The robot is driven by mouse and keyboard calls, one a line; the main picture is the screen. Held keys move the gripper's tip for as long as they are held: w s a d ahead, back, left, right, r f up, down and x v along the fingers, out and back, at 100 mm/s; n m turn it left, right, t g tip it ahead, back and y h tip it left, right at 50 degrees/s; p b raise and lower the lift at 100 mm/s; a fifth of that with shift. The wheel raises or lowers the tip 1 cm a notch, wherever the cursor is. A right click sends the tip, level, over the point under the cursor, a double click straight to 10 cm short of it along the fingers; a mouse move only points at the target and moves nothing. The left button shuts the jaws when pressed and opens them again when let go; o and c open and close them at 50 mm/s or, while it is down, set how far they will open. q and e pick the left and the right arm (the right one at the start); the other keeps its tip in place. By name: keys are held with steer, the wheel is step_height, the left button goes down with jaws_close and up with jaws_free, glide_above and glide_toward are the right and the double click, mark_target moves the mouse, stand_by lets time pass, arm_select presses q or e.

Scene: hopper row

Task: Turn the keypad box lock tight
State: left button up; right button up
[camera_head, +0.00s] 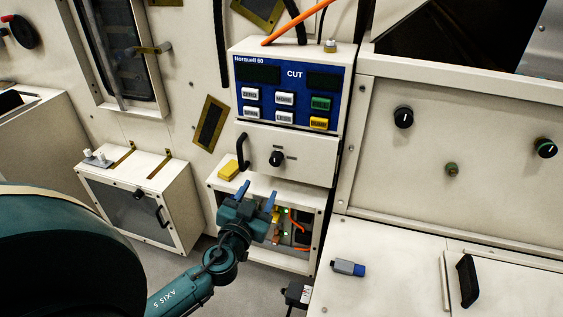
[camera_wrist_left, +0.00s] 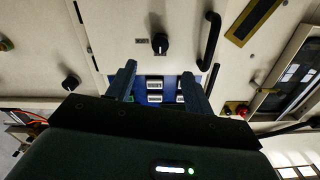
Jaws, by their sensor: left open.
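The keypad box (camera_head: 290,85) is a pale cabinet with a blue keypad face reading "Norquell 60" and "CUT". Its lower white door panel (camera_head: 312,160) carries a black handle at left and a black round lock knob (camera_head: 277,158) with small dark marks around it. The knob also shows at the top of the left wrist view (camera_wrist_left: 160,43). My left gripper (camera_head: 256,195) is open and empty, below the knob and apart from it. In the left wrist view, part of the blue keypad (camera_wrist_left: 155,84) shows between its fingers. The knob's exact turn is too small to tell.
Below the door is an open compartment (camera_head: 302,230) with wires and green lights. A yellow block (camera_head: 229,171) lies on its top. A small cabinet (camera_head: 150,200) stands left. A blue-grey connector (camera_head: 348,267) lies on the right-hand surface. More black knobs (camera_head: 403,117) sit on the right panel.

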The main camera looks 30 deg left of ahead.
mark_target(275, 162)
arm_select(q)
steer(key=p+x, duration=0.2)
steer(key=x, duration=1)
steer(key=shift+c, duration=0.2)
steer(key=c, duration=0.9)
